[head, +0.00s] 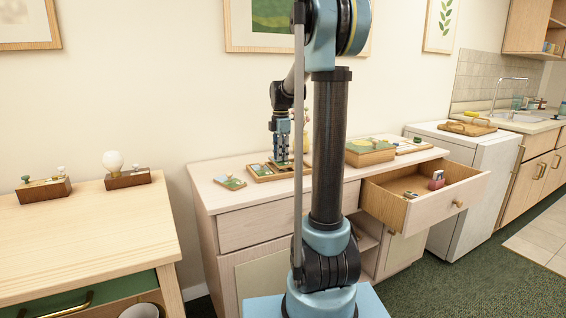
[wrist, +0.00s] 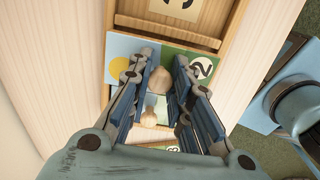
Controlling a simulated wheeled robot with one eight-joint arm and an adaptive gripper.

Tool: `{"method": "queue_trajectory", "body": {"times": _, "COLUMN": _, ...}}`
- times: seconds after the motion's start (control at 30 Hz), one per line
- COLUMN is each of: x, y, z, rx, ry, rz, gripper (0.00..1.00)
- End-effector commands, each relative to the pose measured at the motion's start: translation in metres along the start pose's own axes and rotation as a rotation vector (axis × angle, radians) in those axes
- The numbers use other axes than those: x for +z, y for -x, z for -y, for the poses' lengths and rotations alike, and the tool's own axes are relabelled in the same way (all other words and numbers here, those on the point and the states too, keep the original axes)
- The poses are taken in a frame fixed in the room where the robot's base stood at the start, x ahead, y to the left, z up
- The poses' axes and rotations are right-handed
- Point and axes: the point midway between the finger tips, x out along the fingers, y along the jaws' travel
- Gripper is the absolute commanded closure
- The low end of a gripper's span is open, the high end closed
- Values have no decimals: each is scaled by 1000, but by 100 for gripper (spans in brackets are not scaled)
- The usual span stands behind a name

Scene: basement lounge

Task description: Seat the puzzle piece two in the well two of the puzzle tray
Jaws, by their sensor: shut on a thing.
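Puzzle piece two (wrist: 201,68) is a flat panel in blue, yellow and green with a circled 2, in the wrist view. My gripper (wrist: 161,88) is shut on its round wooden knob (wrist: 160,76). The piece lies over the middle of the wooden puzzle tray (wrist: 165,24); whether it is down in the well or just above it I cannot tell. Well two is hidden beneath it. In the head view my gripper (head: 281,160) points down over the tray (head: 262,178) on the pale dresser.
Another well (wrist: 182,8) at the tray's top is bare. A knobbed piece marked 3 (wrist: 173,149) shows below the fingers. A loose piece (head: 230,182) lies left of the tray. A green-topped box (head: 370,153) stands right; an open drawer (head: 425,207) juts from the dresser.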

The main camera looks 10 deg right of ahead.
Motion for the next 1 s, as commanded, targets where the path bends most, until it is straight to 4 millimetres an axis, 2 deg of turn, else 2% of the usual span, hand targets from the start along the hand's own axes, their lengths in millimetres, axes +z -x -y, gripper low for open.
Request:
{"method": "queue_trajectory", "body": {"times": 0.2, "x": 0, "y": 40, "z": 0, "rx": 0, "ry": 0, "rz": 0, "gripper": 100}}
{"method": "queue_trajectory", "body": {"times": 0.47, "x": 0, "y": 67, "z": 0, "rx": 0, "ry": 0, "rz": 0, "gripper": 100}}
{"method": "queue_trajectory", "body": {"times": 0.67, "x": 0, "y": 63, "z": 0, "rx": 0, "ry": 0, "rz": 0, "gripper": 100}}
{"method": "queue_trajectory", "body": {"times": 1.0, "x": 0, "y": 36, "z": -1, "rx": 0, "ry": 0, "rz": 0, "gripper": 100}}
